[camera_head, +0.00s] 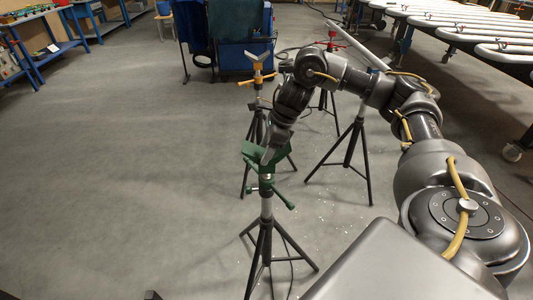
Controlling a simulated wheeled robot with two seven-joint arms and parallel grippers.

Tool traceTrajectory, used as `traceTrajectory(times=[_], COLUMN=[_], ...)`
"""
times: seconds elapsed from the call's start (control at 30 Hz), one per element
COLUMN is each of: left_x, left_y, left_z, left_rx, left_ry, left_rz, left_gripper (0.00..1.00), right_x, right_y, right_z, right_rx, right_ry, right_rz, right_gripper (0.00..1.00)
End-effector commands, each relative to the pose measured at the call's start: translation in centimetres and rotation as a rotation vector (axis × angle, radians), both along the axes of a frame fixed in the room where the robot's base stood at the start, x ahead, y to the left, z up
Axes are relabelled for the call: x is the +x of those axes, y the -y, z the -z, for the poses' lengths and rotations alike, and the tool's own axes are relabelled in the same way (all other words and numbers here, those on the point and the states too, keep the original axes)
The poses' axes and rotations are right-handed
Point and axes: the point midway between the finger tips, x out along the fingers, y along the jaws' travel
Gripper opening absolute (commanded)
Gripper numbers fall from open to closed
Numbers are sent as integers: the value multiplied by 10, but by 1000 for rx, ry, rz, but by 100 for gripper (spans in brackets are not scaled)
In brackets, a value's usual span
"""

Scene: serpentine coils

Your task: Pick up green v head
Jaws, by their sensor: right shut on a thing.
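The green v head (254,152) sits at the top of a black tripod stand (265,240) in the middle of the head view. A green clamp handle (283,197) shows just below it on the stand's post. My right arm reaches over from the right, and my right gripper (268,155) points down at the green v head, shut on it. The fingers are small and partly hide the head. The head appears to be at the post's top; I cannot tell whether it is raised. My left gripper is not in view.
Other tripod stands are close behind: one with an orange-handled v head (258,60), one with a red handle (331,44). A long roller rack (470,30) is at upper right. The left floor is clear.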

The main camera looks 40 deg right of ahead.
Motion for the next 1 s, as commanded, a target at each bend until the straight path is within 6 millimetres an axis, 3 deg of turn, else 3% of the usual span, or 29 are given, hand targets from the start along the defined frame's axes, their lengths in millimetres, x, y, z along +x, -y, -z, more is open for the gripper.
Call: traceTrajectory(times=[0.43, 0.67, 0.93, 1.0], left_x=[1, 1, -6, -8], left_y=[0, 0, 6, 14], left_z=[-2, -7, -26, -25], left_rx=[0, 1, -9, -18], left_ry=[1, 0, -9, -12], left_rz=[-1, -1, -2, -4], left_gripper=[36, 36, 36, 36], right_x=[1, 2, -45, -62], right_y=[0, 0, -15, -21], right_z=[-10, -43, -101, -106], right_rx=[1, 0, -2, -3], right_ry=[6, 8, 10, 9], right_rz=[1, -1, -4, -5], right_gripper=[17, 17, 17, 17])
